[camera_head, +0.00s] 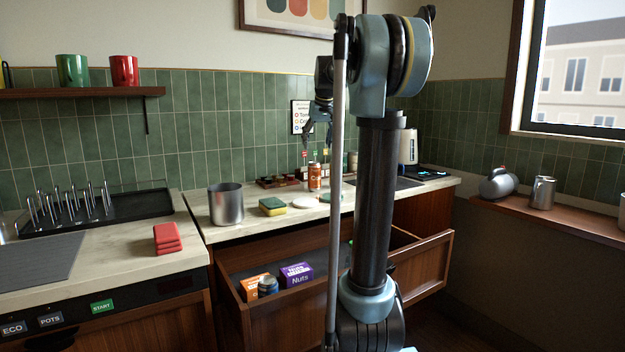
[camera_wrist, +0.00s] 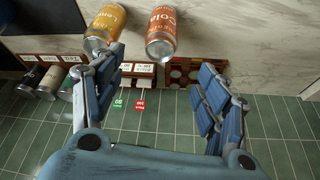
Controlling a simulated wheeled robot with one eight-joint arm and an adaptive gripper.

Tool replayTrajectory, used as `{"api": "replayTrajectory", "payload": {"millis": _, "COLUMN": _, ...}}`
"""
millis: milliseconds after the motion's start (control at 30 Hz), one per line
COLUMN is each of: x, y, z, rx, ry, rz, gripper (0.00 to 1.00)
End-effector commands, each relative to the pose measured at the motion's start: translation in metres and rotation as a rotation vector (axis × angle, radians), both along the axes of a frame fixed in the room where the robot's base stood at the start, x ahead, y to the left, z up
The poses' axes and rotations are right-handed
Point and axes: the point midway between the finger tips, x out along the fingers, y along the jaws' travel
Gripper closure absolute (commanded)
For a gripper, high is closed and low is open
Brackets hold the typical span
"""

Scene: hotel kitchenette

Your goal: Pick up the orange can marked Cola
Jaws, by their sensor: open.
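The orange can marked Cola (camera_wrist: 161,36) stands on the pale counter, near the top middle of the wrist view. In the head view an orange can (camera_head: 314,178) stands by the back of the counter, below my gripper (camera_head: 318,118). A yellow-orange can (camera_wrist: 106,24) stands left of the Cola can in the wrist view, with a small gap between them. My gripper (camera_wrist: 166,68) is open and empty. In the wrist view, its fingers are spread to either side of the Cola can's lower end, and the left finger overlaps the yellow-orange can's edge.
A wooden rack (camera_wrist: 190,72) with small labels is against the green tiled wall. A steel pot (camera_head: 226,204), a sponge (camera_head: 272,206) and a white disc (camera_head: 303,204) are on the counter. An open drawer (camera_head: 290,305) juts out below.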

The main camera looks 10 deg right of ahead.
Motion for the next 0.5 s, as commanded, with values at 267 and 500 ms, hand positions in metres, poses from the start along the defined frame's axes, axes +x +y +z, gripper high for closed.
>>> {"api": "replayTrajectory", "payload": {"millis": 267, "x": 0.019, "y": 0.008, "z": -0.045, "rx": 0.0, "ry": 0.0, "rz": 0.006, "gripper": 0.32}}
{"api": "replayTrajectory", "payload": {"millis": 500, "x": 0.034, "y": 0.011, "z": -0.083, "rx": 0.0, "ry": 0.0, "rz": 0.009, "gripper": 0.32}}
